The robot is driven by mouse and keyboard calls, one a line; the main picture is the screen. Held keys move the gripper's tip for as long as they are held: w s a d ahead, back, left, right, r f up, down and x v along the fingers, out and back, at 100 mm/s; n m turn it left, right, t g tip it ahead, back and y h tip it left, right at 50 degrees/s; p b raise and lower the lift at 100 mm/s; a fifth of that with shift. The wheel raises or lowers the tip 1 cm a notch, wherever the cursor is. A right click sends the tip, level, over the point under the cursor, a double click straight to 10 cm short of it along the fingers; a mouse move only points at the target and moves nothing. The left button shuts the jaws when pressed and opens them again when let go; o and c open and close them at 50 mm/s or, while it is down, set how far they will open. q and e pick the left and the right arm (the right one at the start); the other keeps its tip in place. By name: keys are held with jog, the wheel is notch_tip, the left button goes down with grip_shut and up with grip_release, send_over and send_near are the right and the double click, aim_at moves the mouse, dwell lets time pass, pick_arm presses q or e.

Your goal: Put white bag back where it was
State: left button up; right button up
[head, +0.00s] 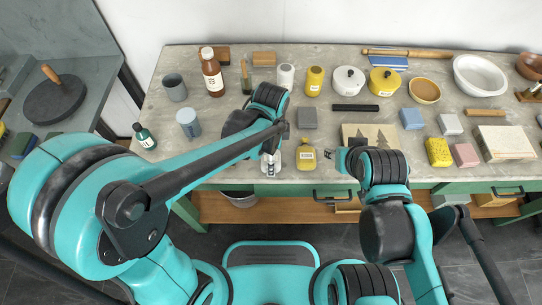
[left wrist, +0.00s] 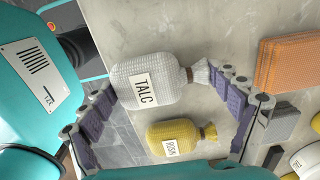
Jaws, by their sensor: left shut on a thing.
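The white bag (left wrist: 158,72), a woven sack labelled TALC with a tied neck, is between the fingers of my left gripper (left wrist: 163,86) in the left wrist view. The gripper is shut on it, one finger at its base and one near its neck. In the head view the white bag (head: 270,162) shows near the table's front edge, partly hidden by my left gripper. A yellow bag labelled ROSIN (left wrist: 175,139) is beside it; it also shows in the head view (head: 305,157). My right gripper (head: 336,155) is right of the yellow bag; its jaw opening is unclear.
A grey block (head: 307,118) lies behind the bags. A black bar (head: 355,108), a white pot (head: 348,80) and a yellow pot (head: 384,82) stand farther back. Bare tabletop shows around the grey block.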

pick_arm(q)
jog(key=shift+f, duration=0.2)
jog(key=o, duration=1)
